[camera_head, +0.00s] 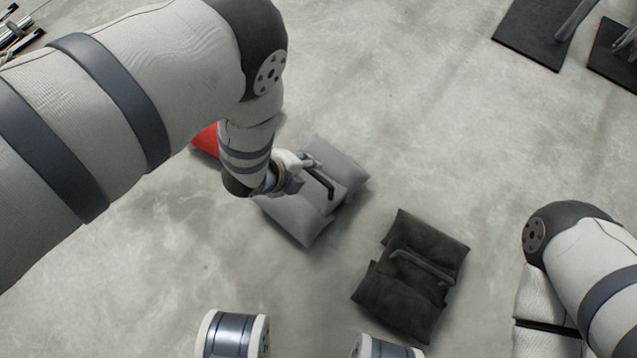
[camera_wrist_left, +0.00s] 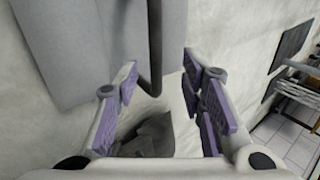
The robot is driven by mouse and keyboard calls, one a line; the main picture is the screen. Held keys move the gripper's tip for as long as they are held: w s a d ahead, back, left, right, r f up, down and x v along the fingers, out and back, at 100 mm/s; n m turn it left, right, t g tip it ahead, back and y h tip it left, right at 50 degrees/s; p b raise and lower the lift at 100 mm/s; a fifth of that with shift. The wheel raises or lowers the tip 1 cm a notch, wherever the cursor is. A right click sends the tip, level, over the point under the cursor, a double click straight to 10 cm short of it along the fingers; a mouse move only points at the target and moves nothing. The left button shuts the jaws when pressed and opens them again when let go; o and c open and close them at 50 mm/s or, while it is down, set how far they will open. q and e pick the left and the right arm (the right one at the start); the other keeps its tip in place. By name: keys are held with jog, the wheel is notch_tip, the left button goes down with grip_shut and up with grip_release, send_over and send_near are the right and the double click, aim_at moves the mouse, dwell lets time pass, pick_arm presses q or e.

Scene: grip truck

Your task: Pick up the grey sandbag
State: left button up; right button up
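The grey sandbag (camera_head: 335,164) lies on the floor near the middle of the head view, with a dark handle (camera_head: 322,184) across its top. My left gripper (camera_head: 300,172) is over the bag at its handle and hides part of it. In the left wrist view, the left gripper (camera_wrist_left: 160,80) is open, its purple-padded fingers apart. The dark handle (camera_wrist_left: 155,45) reaches into the gap between them, and the grey bag (camera_wrist_left: 80,45) fills the upper left. I cannot tell whether the fingers touch the handle. My right gripper is not in view; only its arm shows.
A black sandbag (camera_head: 412,270) lies on the floor to the lower right of the grey one. A red object (camera_head: 206,140) is partly hidden behind my left arm. Stands with dark bases (camera_head: 532,35) are at the upper right. Concrete floor between is clear.

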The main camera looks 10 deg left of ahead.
aim_at(311, 170)
pick_arm(q)
jog(key=shift+b+x, duration=0.5)
jog(key=shift+x, duration=0.5)
jog(key=f+b, duration=0.1)
jog(key=w+f+b, duration=0.1)
jog(key=b, duration=0.1)
jog(key=f+b, duration=0.1)
jog(key=f, duration=0.1)
jog(key=shift+w+d+f, duration=0.1)
jog(key=shift+w+d, duration=0.05)
jog(key=shift+w, duration=0.15)
jog(key=shift+w+d+b, duration=0.15)
jog(key=shift+w+b, duration=0.05)
jog(key=shift+b, duration=0.2)
jog(key=shift+c, duration=0.2)
grip_shut()
jog(key=shift+w+r, duration=0.2)
jog(key=shift+r, duration=0.1)
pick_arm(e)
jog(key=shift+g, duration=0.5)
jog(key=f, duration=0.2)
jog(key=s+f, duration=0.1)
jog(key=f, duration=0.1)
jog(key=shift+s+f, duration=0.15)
